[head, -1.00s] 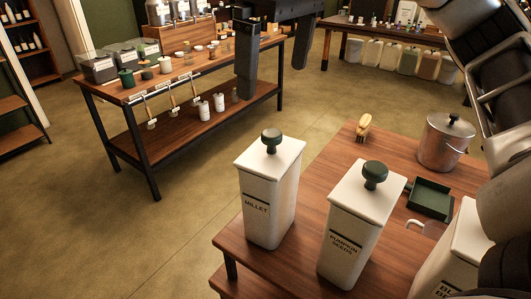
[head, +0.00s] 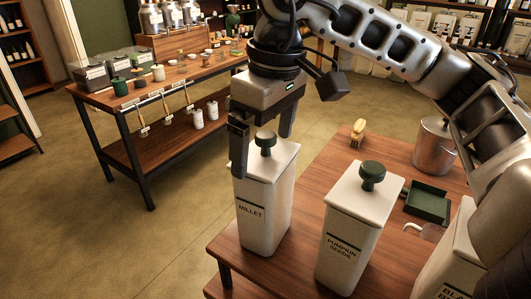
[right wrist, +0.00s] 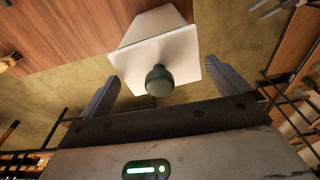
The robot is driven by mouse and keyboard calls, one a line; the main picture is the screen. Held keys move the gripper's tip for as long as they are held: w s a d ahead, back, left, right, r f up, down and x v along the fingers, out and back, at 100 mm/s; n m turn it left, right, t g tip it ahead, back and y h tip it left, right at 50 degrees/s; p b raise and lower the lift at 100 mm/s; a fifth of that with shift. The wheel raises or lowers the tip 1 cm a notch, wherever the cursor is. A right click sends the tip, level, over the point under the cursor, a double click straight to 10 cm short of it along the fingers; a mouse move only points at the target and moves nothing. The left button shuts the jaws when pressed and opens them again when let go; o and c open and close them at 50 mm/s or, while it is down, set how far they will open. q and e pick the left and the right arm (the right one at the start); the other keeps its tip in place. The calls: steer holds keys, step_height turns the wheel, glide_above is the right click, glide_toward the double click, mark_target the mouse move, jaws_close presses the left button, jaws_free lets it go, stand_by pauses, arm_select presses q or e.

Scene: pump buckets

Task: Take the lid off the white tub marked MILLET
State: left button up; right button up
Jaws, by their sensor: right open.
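The white MILLET tub (head: 263,212) stands upright at the left corner of the near wooden table. Its white lid (head: 275,160) is on, with a dark green knob (head: 265,141) on top. My right gripper (head: 262,155) is open over the tub, one finger in front of the lid's left side and the other behind it. In the right wrist view the knob (right wrist: 159,80) and lid (right wrist: 150,52) lie between the two spread fingers (right wrist: 165,85), with neither finger touching the knob. My left gripper is not in view.
A white PUMPKIN SEEDS tub (head: 347,235) with a green knob stands just right of the MILLET tub. Another white tub (head: 450,265), a green tray (head: 428,203), a metal pot (head: 434,150) and a brush (head: 357,131) share the table (head: 318,170). Bare tabletop lies behind the tubs.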

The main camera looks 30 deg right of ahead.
mark_target(267, 135)
steer(key=c, duration=0.6)
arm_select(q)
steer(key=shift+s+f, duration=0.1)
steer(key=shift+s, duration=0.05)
arm_select(e)
steer(key=shift+r, duration=0.15)
steer(key=shift+r, duration=0.25)
steer(key=r, duration=0.1)
steer(key=s+r, duration=0.1)
steer(key=r, duration=0.1)
steer(key=shift+d+r, duration=0.1)
steer(key=shift+r, duration=0.15)
steer(key=s+d+r+p, duration=0.3)
steer(key=s+r, duration=0.8)
steer(key=s, duration=0.1)
steer(key=shift+s+d+r, duration=0.25)
steer(key=shift+d+r, duration=0.05)
steer(key=shift+r, duration=0.1)
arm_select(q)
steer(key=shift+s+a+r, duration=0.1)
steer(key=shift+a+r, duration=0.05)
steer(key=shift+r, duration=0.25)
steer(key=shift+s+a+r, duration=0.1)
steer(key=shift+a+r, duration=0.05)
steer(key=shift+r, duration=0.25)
arm_select(e)
steer(key=shift+r, duration=1.25)
